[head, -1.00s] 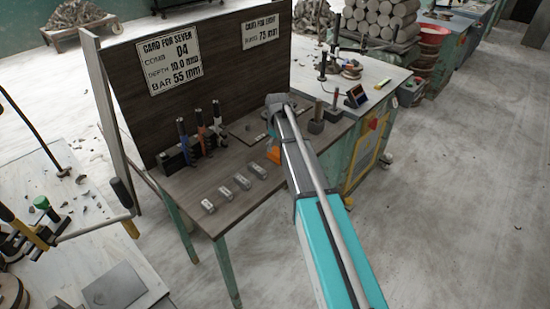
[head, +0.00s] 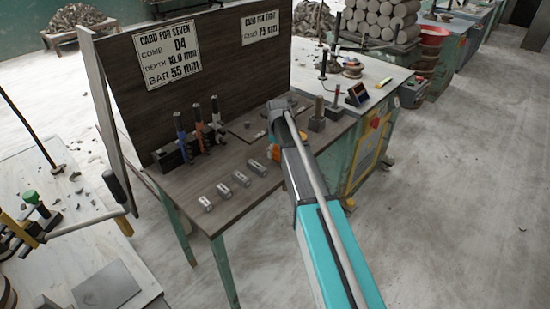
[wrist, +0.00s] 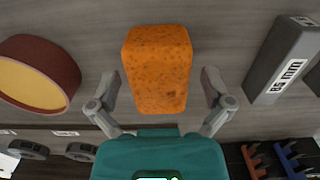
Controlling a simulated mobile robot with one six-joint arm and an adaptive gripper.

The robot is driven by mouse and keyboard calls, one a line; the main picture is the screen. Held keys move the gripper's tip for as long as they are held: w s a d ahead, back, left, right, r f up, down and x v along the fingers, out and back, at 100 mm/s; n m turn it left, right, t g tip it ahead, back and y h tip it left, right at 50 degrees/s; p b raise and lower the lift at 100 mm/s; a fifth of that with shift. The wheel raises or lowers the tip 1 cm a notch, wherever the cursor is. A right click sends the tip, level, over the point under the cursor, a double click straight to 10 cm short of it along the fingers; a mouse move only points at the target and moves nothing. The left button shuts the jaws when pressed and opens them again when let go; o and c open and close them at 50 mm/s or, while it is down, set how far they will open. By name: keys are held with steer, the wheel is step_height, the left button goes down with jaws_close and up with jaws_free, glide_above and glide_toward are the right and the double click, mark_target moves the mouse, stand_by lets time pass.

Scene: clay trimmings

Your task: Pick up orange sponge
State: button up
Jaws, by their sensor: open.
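The orange sponge (wrist: 157,70) is a speckled block lying on the dark wooden bench, seen large in the wrist view. My gripper (wrist: 164,88) is open, with one finger on each side of the sponge and a gap visible on both sides. I cannot tell how high the fingertips are above the bench. In the head view a small part of the sponge (head: 274,152) shows at the left edge of my arm, which hides the rest of it and the gripper.
A round dark-red dish with a yellow inside (wrist: 38,75) lies left of the sponge. A grey block marked 85 mm (wrist: 284,62) is at the right. Several metal bars (head: 224,190) lie at the bench front; handled tools (head: 199,133) stand in a rack behind.

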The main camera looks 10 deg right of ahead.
steer(key=shift+f, duration=0.35)
stand_by(0.4)
steer(key=c, duration=1.1)
steer(key=shift+r, duration=0.25)
step_height(320, 180, up, 2)
steer(key=shift+r+p, duration=0.1)
steer(key=shift+p, duration=1.1)
steer(key=s+r+p, duration=0.3)
steer(key=s, duration=0.1)
steer(key=s+r+p, duration=0.4)
steer(key=s, duration=0.1)
steer(key=s+r+p, duration=0.3)
steer(key=s, duration=0.2)
steer(key=shift+r, duration=0.2)
